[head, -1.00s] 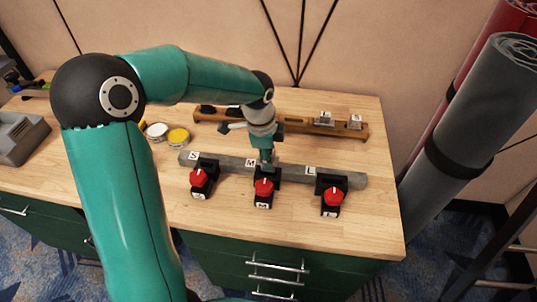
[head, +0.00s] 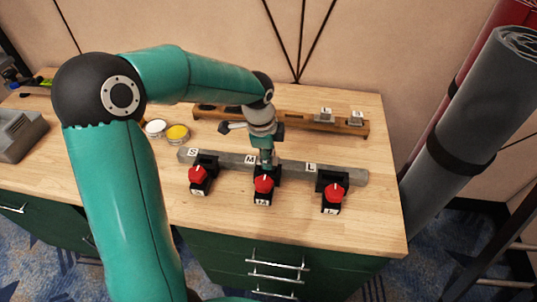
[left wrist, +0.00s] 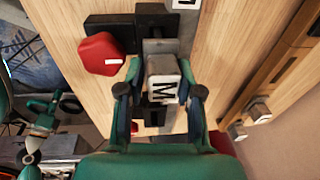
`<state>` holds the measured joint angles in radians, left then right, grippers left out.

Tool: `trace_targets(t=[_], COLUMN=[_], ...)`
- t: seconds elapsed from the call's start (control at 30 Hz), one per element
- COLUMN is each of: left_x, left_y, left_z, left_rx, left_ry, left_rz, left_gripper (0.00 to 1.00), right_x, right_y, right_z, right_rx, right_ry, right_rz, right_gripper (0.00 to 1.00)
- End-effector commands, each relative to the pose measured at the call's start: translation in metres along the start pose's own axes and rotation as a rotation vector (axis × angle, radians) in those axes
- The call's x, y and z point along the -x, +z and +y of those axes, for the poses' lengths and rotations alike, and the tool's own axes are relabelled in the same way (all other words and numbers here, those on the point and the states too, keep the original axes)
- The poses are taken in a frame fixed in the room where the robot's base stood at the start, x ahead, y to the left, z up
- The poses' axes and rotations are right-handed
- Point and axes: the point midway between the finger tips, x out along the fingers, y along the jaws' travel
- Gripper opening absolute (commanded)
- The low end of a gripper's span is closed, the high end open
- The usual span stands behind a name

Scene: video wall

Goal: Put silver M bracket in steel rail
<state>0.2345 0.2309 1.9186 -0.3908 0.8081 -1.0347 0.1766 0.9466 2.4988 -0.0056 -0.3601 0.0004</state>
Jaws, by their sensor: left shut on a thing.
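My left gripper (head: 266,158) points down over the middle of the steel rail (head: 227,162), at the M clamp. In the left wrist view the same gripper (left wrist: 160,74) is shut on the silver M bracket (left wrist: 162,66), a small metal block with a white M label. The bracket is in line with the rail (left wrist: 160,45); I cannot tell whether it touches it. In the head view the fingers mostly hide the bracket. The rail has S, M and L labels and black clamps with red knobs, the middle knob (head: 263,184) just in front of my gripper. My right gripper is not in view.
A wooden rack (head: 290,124) behind the rail holds two silver brackets (head: 324,115) at its right end. A white tin (head: 155,128) and a yellow tin (head: 178,133) stand left of it. The bench top (head: 375,220) is clear at the front right.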

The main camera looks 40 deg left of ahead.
Motion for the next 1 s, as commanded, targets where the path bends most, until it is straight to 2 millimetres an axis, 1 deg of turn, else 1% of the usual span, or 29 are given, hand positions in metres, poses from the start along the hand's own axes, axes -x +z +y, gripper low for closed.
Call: trace_targets(t=[0.23, 0.63, 1.0], left_x=[-0.001, -0.013, -0.013], left_y=[0.000, 0.001, 0.001], left_z=[0.000, 0.001, 0.001], left_rx=[0.000, 0.000, 0.000], left_ry=[-0.001, -0.001, -0.001], left_rz=[0.000, 0.000, 0.000], left_gripper=[0.00, 0.00, 0.00], right_x=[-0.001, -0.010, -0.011], right_y=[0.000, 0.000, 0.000], right_z=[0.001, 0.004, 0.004], right_rx=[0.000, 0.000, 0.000], right_ry=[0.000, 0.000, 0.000], right_rz=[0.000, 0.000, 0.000], right_gripper=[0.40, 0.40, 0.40])
